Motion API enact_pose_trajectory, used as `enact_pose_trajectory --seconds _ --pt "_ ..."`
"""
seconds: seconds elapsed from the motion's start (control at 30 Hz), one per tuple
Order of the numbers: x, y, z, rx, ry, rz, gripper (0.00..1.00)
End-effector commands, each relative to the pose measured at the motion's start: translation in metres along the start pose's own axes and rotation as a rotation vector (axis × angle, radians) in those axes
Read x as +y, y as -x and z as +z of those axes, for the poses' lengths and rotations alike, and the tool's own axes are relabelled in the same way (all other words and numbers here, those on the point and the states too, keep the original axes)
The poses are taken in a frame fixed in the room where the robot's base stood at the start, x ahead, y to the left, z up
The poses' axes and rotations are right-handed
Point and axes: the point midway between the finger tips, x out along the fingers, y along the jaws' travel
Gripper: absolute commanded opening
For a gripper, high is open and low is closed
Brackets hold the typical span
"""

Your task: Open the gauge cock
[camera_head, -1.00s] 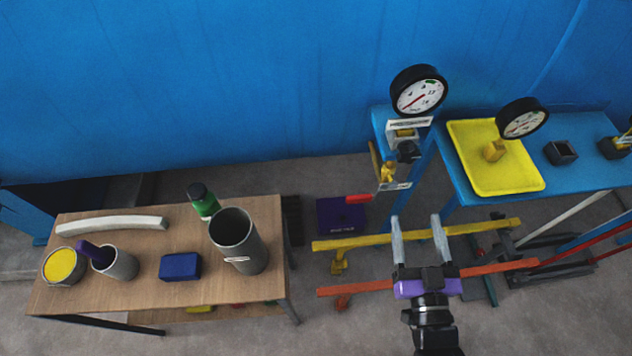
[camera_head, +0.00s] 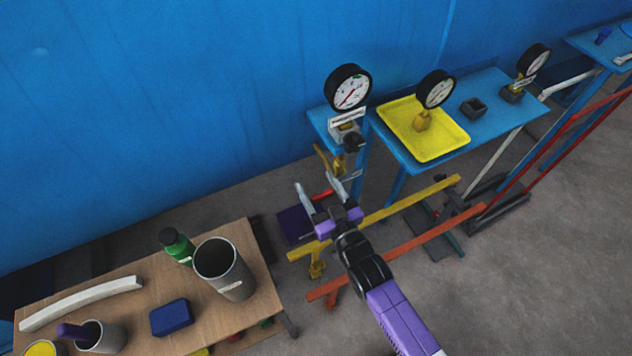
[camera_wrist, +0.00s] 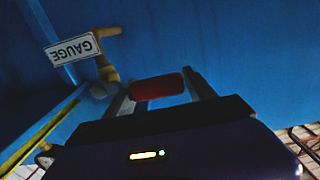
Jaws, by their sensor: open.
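The gauge cock has a brass body (camera_head: 322,158) below the left pressure gauge (camera_head: 348,88) and a red handle (camera_head: 323,195). In the wrist view the red handle (camera_wrist: 157,86) lies crosswise between the two fingers, beside the brass pipe (camera_wrist: 104,58) and a white tag (camera_wrist: 73,49) reading GAUGE. My gripper (camera_head: 315,181) is open, with its fingers on either side of the handle. I cannot tell whether either finger touches it. The gripper partly hides the handle in the head view.
A yellow tray (camera_head: 430,152) with a second gauge (camera_head: 435,89) is on the blue bench (camera_head: 497,112) at right. Yellow (camera_head: 400,209) and orange (camera_head: 405,250) bars run low near my arm. A wooden table (camera_head: 130,312) with containers stands at lower left.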

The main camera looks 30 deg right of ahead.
Motion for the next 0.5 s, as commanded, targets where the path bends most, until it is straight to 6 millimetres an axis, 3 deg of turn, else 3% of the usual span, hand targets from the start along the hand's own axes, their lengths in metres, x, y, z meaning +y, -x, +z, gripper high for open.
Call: enact_pose_trajectory --seconds 0.33,0.37,0.5 --pt "0.0001 -0.0056 0.0003 -0.001 0.0 0.0 0.64" --pt "0.0001 -0.0056 0.0003 0.0 0.0 0.0 0.62" --pt "0.0001 -0.0055 0.0002 0.0 0.0 0.0 0.34"
